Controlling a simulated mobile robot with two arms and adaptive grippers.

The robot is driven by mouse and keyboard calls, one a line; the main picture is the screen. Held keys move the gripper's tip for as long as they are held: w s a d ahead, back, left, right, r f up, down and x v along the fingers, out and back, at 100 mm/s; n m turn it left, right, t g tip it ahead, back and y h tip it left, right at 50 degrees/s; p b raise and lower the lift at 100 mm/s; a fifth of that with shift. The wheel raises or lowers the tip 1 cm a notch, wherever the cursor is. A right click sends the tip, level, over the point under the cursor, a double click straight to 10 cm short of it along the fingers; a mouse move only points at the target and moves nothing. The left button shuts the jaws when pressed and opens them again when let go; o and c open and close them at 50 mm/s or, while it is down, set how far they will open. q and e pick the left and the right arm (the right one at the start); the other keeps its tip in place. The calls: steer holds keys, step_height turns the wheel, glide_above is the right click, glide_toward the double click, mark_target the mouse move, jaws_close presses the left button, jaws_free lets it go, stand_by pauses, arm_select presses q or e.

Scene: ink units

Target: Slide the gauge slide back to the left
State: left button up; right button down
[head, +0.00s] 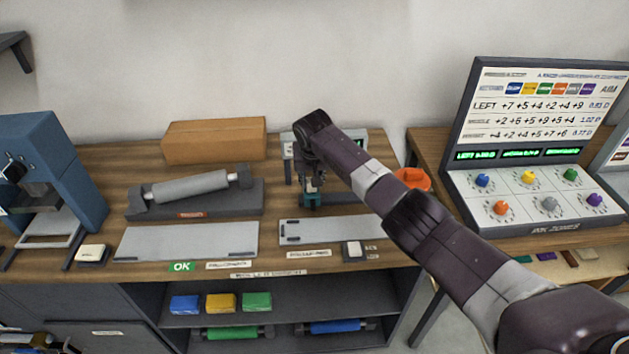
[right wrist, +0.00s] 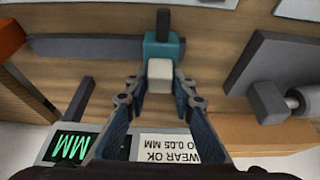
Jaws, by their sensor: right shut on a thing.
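The gauge slide is a teal block (head: 311,201) on a grey rail, low in front of the gauge's display stand. In the right wrist view the teal block (right wrist: 172,48) carries a pale cube-shaped knob (right wrist: 160,70). My right gripper (head: 312,180) reaches down onto it from above. In the right wrist view its two fingers (right wrist: 162,82) close on either side of the pale knob. The grey rail (right wrist: 90,47) runs to the left of the block in that view, with little or none showing on the other side. My arm hides part of the rail and display in the head view. My left gripper is not in view.
A roller on a cradle (head: 190,187) stands left of the gauge, before a cardboard box (head: 214,141). Flat grey plates (head: 186,241) lie along the front. An orange round object (head: 412,179) is right of my arm. The ink console (head: 530,200) stands further right.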

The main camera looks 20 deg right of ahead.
steer(key=c, duration=1.9)
jaws_free()
steer(key=shift+a, duration=0.3)
steer(key=shift+c, duration=0.2)
steer(key=shift+w+r, duration=0.1)
steer(key=shift+r, duration=0.35)
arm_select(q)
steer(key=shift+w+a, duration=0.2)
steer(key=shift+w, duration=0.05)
arm_select(e)
steer(key=v, duration=1.1)
steer(key=shift+s, duration=0.3)
